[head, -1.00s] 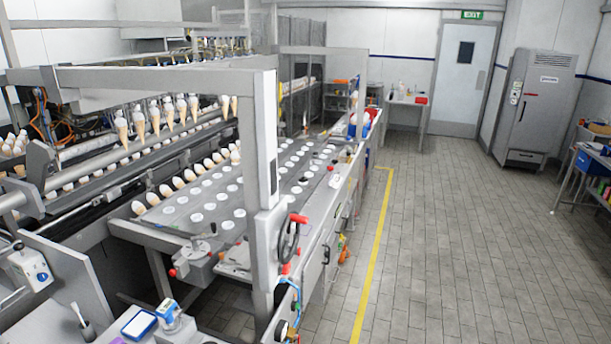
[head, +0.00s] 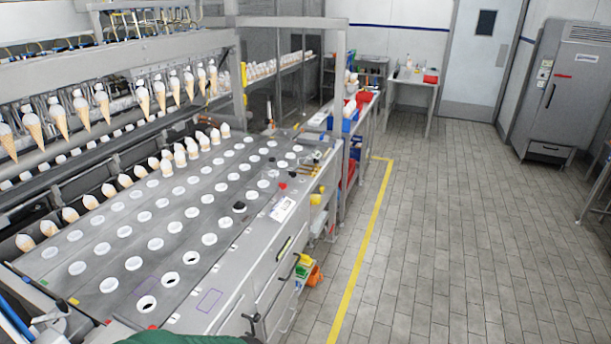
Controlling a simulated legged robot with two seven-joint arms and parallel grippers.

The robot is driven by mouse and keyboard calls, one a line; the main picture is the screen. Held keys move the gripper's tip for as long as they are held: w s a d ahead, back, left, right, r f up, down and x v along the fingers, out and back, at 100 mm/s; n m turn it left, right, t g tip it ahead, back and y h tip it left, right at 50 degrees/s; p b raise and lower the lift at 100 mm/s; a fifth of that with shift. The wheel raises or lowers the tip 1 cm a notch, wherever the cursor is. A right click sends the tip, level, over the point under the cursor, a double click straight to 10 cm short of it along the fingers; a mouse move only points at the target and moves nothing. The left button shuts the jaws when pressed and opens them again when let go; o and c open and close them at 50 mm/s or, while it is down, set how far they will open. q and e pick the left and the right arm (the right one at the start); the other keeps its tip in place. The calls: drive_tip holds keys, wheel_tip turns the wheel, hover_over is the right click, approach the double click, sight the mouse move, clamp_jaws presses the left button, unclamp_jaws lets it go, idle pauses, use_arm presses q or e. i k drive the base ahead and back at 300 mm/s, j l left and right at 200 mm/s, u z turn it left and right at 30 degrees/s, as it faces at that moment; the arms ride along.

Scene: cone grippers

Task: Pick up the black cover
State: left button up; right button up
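A small black round piece (head: 239,207), which may be the black cover, lies on the grey perforated machine top (head: 105,285) near its right edge. A second small dark piece (head: 272,159) sits farther back on the same top. Both are too small to tell in detail. Several white round holders fill the top in rows, and a few near the front show dark openings. Neither of my grippers is in view.
Ice cream cones (head: 143,100) hang in a row above the machine at left. A grey post (head: 339,100) stands at its far right corner. Coloured bins (head: 308,272) sit at its side. The tiled floor (head: 440,240) right of the yellow line (head: 358,262) is clear.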

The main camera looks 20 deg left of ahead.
sight(239, 205)
drive_tip(key=i+u, duration=0.35)
drive_tip(key=i+l+u, duration=0.75)
drive_tip(key=i, duration=0.2)
drive_tip(key=i+l+u, duration=0.15)
drive_tip(key=i+u, duration=0.15)
drive_tip(key=u, duration=0.15)
drive_tip(key=i+l+u, duration=0.2)
drive_tip(key=u, duration=0.3)
drive_tip(key=i+l+u, duration=0.25)
drive_tip(key=u, duration=0.2)
drive_tip(key=i+l+u, duration=0.15)
drive_tip(key=l+u, duration=0.8)
drive_tip(key=i, duration=0.05)
